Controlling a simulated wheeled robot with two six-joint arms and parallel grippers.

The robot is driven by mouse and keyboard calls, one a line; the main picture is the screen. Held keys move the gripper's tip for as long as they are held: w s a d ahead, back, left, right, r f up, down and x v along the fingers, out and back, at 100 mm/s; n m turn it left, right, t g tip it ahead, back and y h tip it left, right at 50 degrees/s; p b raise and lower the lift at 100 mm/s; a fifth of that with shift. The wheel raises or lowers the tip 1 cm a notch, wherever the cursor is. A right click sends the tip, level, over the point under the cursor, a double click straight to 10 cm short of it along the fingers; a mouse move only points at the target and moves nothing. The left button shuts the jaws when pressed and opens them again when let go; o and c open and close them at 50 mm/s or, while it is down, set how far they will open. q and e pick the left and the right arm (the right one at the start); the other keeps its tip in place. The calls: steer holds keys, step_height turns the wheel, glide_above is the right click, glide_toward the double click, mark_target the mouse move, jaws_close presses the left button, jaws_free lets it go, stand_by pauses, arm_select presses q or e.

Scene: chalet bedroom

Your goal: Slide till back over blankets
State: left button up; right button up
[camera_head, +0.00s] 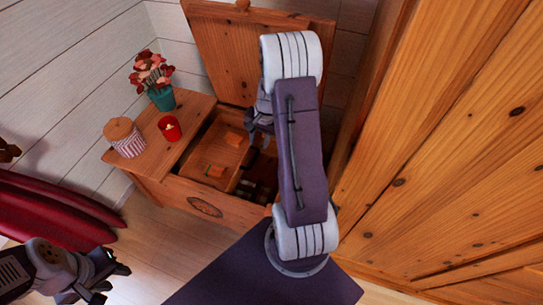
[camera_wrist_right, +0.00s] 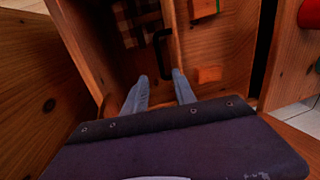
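The till (camera_head: 232,150) is a wooden tray inside the open wooden chest (camera_head: 235,212), toward its left part. It also shows in the right wrist view (camera_wrist_right: 230,48), with a black handle (camera_wrist_right: 158,45) at its left edge. Dark plaid blankets (camera_wrist_right: 135,22) lie lower, left of the till; in the head view they (camera_head: 262,172) are partly behind my arm. My right gripper (camera_wrist_right: 158,82) is open, its fingers over the chest just short of the handle, apparently not touching it. In the head view it (camera_head: 259,137) is partly hidden. My left gripper (camera_head: 108,280) is open and empty over the floor.
The chest lid (camera_head: 225,45) stands open at the back. A flower pot (camera_head: 161,98), a red candle cup (camera_head: 169,128) and a striped jar (camera_head: 125,138) stand on the left top. A wooden panel (camera_head: 440,150) closes off the right.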

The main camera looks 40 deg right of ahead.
mark_target(255, 158)
steer(key=f+b, duration=0.1)
steer(key=f, duration=0.2)
steer(key=w+f+b, duration=0.1)
steer(key=f+b, duration=0.1)
steer(key=f, duration=0.1)
steer(key=a+f+b, duration=0.1)
steer(key=f+b, duration=0.1)
steer(key=f, duration=0.1)
steer(key=shift+w, duration=0.3)
jaws_close()
stand_by(0.9)
